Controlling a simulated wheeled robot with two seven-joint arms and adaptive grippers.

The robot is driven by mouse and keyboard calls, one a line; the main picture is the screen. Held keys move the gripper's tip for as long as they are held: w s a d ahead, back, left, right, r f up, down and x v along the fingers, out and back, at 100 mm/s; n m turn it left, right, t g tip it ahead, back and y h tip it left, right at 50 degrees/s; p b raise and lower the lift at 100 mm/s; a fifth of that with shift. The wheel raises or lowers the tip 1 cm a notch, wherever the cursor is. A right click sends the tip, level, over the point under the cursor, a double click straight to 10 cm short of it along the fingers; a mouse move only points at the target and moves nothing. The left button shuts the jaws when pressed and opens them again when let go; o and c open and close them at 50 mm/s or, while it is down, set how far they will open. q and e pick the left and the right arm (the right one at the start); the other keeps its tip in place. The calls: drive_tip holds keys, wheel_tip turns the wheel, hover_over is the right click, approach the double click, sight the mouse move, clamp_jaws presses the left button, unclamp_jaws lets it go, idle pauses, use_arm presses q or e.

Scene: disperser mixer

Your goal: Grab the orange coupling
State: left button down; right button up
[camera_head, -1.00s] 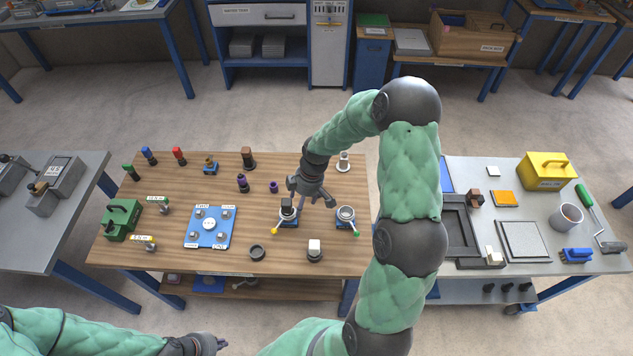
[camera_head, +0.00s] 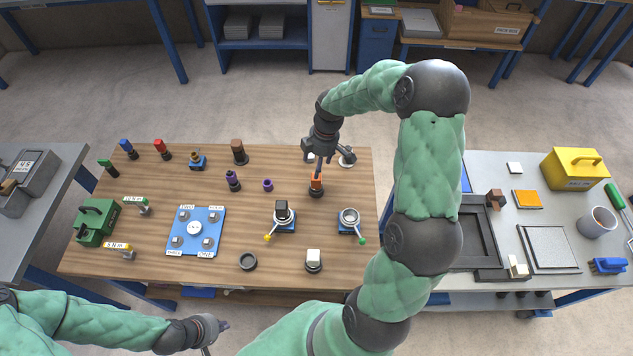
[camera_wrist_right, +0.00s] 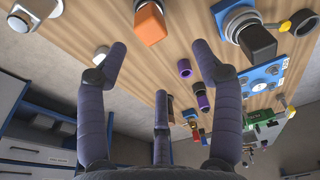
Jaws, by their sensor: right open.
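The orange coupling (camera_head: 316,182) stands upright on a dark round base on the wooden table, right of the middle. In the right wrist view the orange coupling (camera_wrist_right: 150,24) shows near the top edge, beyond the fingertips. My right gripper (camera_head: 323,160) hangs just behind and above it, partly overlapping its top in the head view. Its fingers are spread and empty in the right wrist view (camera_wrist_right: 161,62). No contact with the coupling is visible. My left gripper (camera_head: 215,330) is at the front edge, low in the picture; its finger state is unclear.
Two blue-based clamps with round collars, one with a yellow-tipped lever (camera_head: 283,224) and one with a green-tipped lever (camera_head: 350,226), stand in front of the coupling. A purple ring (camera_head: 267,185) lies left.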

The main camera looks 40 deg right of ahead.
sight(315, 181)
drive_tip(key=shift+w+d+f, duration=0.25)
drive_tip(key=shift+w+f, duration=0.05)
drive_tip(key=shift+f, duration=0.4)
drive_tip(key=f, duration=0.1)
drive_tip(key=f+b, duration=0.1)
drive_tip(key=f, duration=0.3)
drive_tip(key=shift+w+a+f, duration=0.15)
drive_tip(key=shift+w+a, duration=0.1)
drive_tip(key=shift+s+f+b, duration=0.1)
drive_tip(key=shift+f+b, duration=0.25)
drive_tip(key=shift+f, duration=0.25)
wheel_tip(315, 181, down, 4)
drive_tip(key=shift+b, duration=0.4)
use_arm(q)
drive_tip(key=f, duration=0.3)
drive_tip(key=shift+w+d+f, duration=0.1)
drive_tip(key=shift+w+d, duration=0.1)
drive_tip(key=shift+w, duration=0.05)
use_arm(e)
drive_tip(key=shift+r, duration=0.1)
drive_tip(key=c, duration=1.3)
